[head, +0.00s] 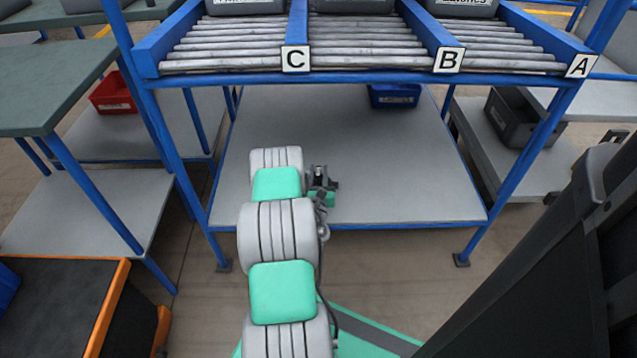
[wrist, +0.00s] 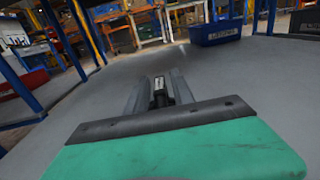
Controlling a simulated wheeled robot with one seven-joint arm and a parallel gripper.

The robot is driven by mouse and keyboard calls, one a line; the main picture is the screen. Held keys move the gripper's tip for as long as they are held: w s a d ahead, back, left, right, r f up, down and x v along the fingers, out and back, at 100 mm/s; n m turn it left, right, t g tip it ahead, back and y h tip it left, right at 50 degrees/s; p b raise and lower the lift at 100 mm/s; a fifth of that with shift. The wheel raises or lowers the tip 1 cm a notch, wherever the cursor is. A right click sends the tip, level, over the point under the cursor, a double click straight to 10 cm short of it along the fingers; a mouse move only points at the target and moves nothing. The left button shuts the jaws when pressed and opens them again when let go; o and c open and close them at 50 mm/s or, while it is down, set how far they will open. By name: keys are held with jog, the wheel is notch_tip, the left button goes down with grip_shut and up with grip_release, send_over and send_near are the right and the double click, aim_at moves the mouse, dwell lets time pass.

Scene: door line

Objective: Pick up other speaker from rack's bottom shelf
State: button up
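The rack's bottom shelf (head: 400,170) is a wide grey board below the roller level. My gripper (head: 322,182) is low over its front left part, beside my arm's end. In the wrist view its two grey fingers (wrist: 160,88) are spread apart and point forward across the shelf. A small black thing with a pale grey face (wrist: 159,92), perhaps the speaker, shows between them. It looks narrower than the gap, and I cannot tell whether either finger touches it. In the head view it is a small dark shape among the fingers.
A blue bin (head: 394,95) stands at the shelf's back right; it also shows in the wrist view (wrist: 215,32). Blue rack posts (head: 520,165) and the roller level's front beam (head: 370,77) frame the opening. Most of the shelf right of my gripper is bare.

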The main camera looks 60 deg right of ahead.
grip_shut()
dwell(1.1)
